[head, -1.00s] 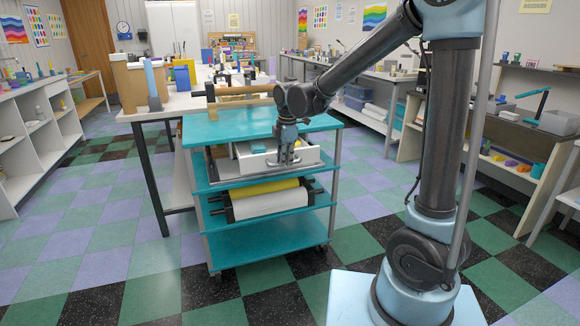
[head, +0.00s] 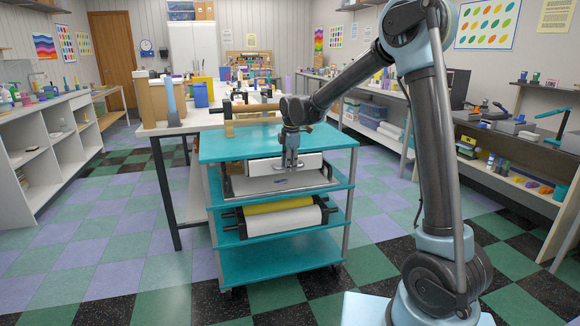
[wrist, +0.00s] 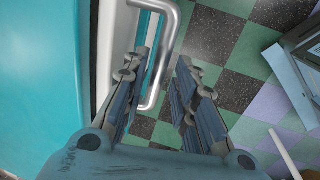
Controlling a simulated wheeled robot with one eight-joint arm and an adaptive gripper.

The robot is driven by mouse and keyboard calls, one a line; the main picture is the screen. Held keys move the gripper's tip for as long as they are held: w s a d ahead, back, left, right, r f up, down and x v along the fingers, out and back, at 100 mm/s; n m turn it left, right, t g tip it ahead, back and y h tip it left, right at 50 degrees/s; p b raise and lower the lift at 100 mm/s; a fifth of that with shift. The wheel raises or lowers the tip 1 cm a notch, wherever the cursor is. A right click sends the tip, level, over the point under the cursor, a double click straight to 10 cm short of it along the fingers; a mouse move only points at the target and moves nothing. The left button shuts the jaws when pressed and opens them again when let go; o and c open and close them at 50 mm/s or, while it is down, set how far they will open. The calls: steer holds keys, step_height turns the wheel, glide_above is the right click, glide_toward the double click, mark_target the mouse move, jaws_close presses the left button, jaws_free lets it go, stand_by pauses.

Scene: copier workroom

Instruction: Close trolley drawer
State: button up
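The teal trolley (head: 275,262) stands in front of me. Its white-fronted drawer (head: 310,161) sits under the top, with no contents showing in the head view. In the wrist view, the drawer's white front edge (wrist: 106,45) lies close beside the teal top (wrist: 40,80), with a dark line between. The metal bar handle (wrist: 170,45) sticks out from the front. My gripper (head: 291,165) points down at the front. In the wrist view its fingers (wrist: 163,65) are apart, with the handle bar between them, nearer the left finger. Whether they touch it I cannot tell.
A grey flat surface (head: 265,184) lies below the drawer. Rolls (head: 282,221) sit on a lower level. A cluttered table (head: 165,132) stands behind the trolley at left. Shelves line both side walls. The checkered floor (head: 110,250) at left is clear.

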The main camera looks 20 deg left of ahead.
steer(key=shift+r, duration=0.1)
step_height(320, 180, up, 12)
steer(key=s+d, duration=0.1)
steer(key=shift+s+d+f, duration=0.15)
steer(key=shift+s+f, duration=0.1)
steer(key=shift+s, duration=0.1)
stand_by(0.3)
steer(key=s+d+m, duration=0.4)
steer(key=d, duration=0.6)
steer(key=s+d+f+m, duration=0.1)
steer(key=s+d+m, duration=0.3)
steer(key=d, duration=0.7)
steer(key=s+d+m, duration=0.4)
steer(key=d, duration=0.6)
steer(key=s+d+f+m, duration=0.6)
steer(key=s+d+f, duration=0.1)
steer(key=s, duration=0.2)
steer(key=s+d+f+m+h, duration=0.1)
steer(key=s+d+f+m, duration=0.5)
steer(key=s, duration=0.4)
step_height(320, 180, down, 3)
steer(key=shift+s+d+r, duration=0.2)
steer(key=shift+d, duration=0.7)
